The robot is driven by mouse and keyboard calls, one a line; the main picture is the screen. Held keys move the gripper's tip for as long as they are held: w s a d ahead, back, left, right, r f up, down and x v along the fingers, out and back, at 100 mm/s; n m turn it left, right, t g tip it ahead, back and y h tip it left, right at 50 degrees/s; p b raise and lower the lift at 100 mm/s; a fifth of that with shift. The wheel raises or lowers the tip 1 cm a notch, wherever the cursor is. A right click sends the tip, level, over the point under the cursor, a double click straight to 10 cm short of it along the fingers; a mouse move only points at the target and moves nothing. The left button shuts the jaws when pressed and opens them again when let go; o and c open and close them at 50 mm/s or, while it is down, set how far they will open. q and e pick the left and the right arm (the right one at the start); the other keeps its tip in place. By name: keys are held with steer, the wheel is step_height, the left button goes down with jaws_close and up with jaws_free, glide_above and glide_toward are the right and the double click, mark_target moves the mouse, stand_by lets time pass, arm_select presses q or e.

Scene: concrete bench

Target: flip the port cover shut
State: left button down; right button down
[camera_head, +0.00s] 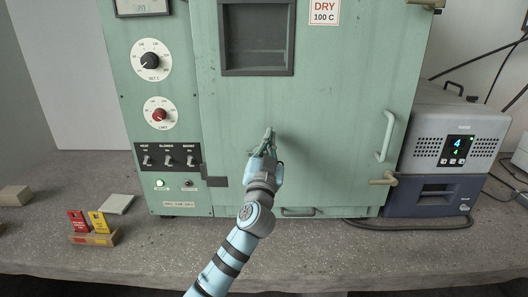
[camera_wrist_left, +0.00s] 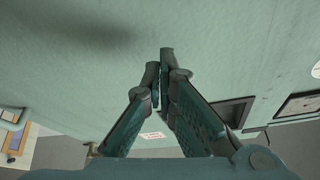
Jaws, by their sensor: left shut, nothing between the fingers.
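My left gripper (camera_head: 266,143) is in front of the lower middle of the green oven door (camera_head: 335,110), with its fingers pointing up. In the left wrist view the fingers (camera_wrist_left: 166,58) are closed together with nothing between them, close to the green door surface. I cannot tell whether they touch it. I cannot make out a port or its cover in either view; the gripper and forearm hide part of the door. My right gripper is in neither view.
A dark bracket (camera_head: 216,175) sits at the door's lower left edge, and a pale handle (camera_head: 387,136) at its right. Dials and switches (camera_head: 168,156) are on the left panel. A grey-blue instrument (camera_head: 445,160) stands at right. Small tags in a holder (camera_head: 94,239) stand at left. The front bench is mostly clear.

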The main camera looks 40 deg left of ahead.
arm_select(q)
steer(key=f, duration=0.1)
steer(key=f+b, duration=0.1)
steer(key=a+f, duration=0.1)
steer(key=f, duration=0.1)
steer(key=shift+s, duration=0.4)
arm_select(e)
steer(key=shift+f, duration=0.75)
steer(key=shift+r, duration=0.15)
arm_select(q)
steer(key=shift+d+f+m+h, duration=0.15)
steer(key=shift+m+h, duration=0.15)
steer(key=shift+m, duration=0.4)
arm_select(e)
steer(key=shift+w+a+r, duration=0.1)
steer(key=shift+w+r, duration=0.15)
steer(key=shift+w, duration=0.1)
